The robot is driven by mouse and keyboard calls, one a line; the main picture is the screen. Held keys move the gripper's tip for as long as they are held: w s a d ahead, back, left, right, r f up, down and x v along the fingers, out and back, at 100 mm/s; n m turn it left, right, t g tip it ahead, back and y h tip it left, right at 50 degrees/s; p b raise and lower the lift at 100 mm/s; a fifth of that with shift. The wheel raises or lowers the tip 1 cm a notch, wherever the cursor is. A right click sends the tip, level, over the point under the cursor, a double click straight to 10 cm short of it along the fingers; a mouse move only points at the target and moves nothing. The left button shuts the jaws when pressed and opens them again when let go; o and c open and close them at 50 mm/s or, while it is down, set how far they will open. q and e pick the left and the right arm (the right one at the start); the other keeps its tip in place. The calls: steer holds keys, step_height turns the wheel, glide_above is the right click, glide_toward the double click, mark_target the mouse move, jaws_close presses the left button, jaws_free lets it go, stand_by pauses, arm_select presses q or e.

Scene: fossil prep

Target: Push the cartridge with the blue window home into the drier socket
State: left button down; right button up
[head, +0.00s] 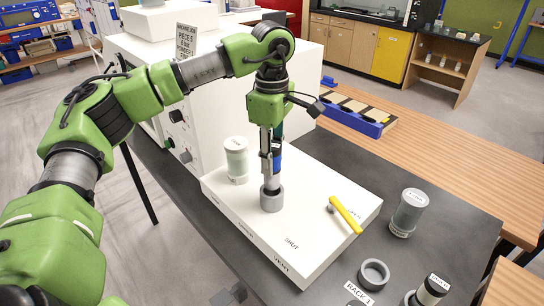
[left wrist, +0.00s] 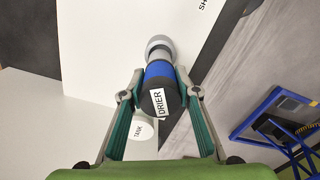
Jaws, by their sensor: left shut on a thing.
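My left gripper (head: 270,150) is shut on the cartridge with the blue window (left wrist: 159,70), which has a black end labelled DRIER. In the head view the cartridge stands upright over the grey drier socket (head: 271,201) on the white housing (head: 230,200). Its lower end meets the socket's mouth; how deep it sits is hidden. The wrist view shows a finger on each side of it and the grey socket just beyond.
A yellow lever (head: 346,215) lies on the housing near the SHUT marking. A pale capped jar (head: 236,160) stands left of the socket. Another jar (head: 408,213), an empty grey ring (head: 373,274) and a dark cartridge (head: 428,291) are on the dark bench at right.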

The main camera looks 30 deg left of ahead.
mark_target(272, 178)
stand_by(0.3)
arm_select(q)
steer(key=shift+f+b, duration=1.55)
steer(key=shift+f, duration=0.5)
steer(key=shift+f+b, duration=0.6)
steer(key=shift+f, duration=0.25)
steer(key=shift+s+f, duration=0.1)
steer(key=shift+f, duration=0.15)
steer(key=c, duration=1.5)
jaws_free()
steer(key=shift+r, duration=0.1)
steer(key=shift+o, duration=0.2)
